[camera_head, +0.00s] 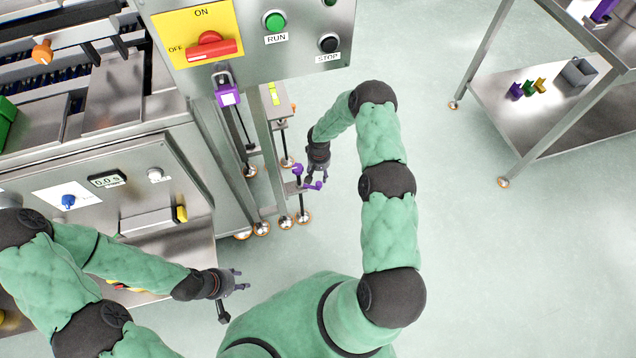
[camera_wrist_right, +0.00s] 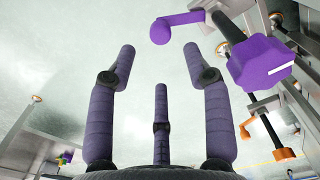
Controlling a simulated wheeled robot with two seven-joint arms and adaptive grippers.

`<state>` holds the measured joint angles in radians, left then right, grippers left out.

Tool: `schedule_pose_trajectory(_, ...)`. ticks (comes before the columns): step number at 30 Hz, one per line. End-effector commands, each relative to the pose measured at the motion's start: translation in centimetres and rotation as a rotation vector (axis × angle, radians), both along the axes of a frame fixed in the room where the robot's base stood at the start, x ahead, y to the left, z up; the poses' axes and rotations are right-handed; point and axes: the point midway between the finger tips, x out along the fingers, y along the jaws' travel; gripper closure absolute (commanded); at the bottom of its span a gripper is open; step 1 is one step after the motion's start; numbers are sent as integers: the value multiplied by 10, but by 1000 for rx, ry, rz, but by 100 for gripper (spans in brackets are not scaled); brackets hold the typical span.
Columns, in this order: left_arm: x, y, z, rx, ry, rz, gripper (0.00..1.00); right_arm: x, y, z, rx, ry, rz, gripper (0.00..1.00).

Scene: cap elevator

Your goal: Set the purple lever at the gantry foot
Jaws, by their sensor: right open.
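The purple lever (camera_head: 313,186) is a short arm with a rounded end, low on the gantry foot. It also shows at the top of the right wrist view (camera_wrist_right: 178,25). A purple knob (camera_wrist_right: 261,63) sits beside it on the same stand; it shows small in the head view (camera_head: 297,169). My right gripper (camera_head: 317,177) is open and empty, close to the lever. In the right wrist view its spread fingers (camera_wrist_right: 159,58) point toward the lever, which lies beyond the fingertips. My left gripper (camera_head: 238,283) is open and empty, near the machine's front.
The control panel (camera_head: 300,62) with its red switch (camera_head: 211,46) stands above the gantry. A purple padlock (camera_head: 228,95) hangs below the switch. An orange knob (camera_wrist_right: 283,154) is low at the right wrist view's right. A steel table (camera_head: 560,125) stands right; open floor (camera_head: 480,260) lies between.

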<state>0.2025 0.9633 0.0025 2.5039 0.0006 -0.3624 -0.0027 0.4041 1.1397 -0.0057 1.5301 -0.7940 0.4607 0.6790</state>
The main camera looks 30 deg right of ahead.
Motion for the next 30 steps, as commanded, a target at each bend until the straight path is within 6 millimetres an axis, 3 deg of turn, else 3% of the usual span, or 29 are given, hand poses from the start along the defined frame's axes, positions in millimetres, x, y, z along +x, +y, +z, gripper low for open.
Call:
schedule_pose_trajectory(1, 0, 0, -7, 0, 0, 0, 60, -1, 0, -15, 1, 3, -1, 49)
schedule_pose_trajectory(6, 0, 0, -19, 0, 0, 0, 60, -1, 0, -44, 0, 1, 0, 49)
schedule_pose_trajectory(12, 0, 0, -28, 0, 0, 0, 60, 0, 1, -68, 1, 1, 0, 49)
schedule_pose_trajectory(25, 0, 0, -30, 0, -1, 0, 60, 0, 1, -75, 2, -2, 0, 49)
schedule_pose_trajectory(26, 0, 0, -30, 0, -1, 0, 60, 0, 1, -75, 2, -2, 0, 52)
schedule_pose_trajectory(30, 0, 0, -30, 0, -1, 0, 60, 0, 1, -75, 2, -1, 0, 92)
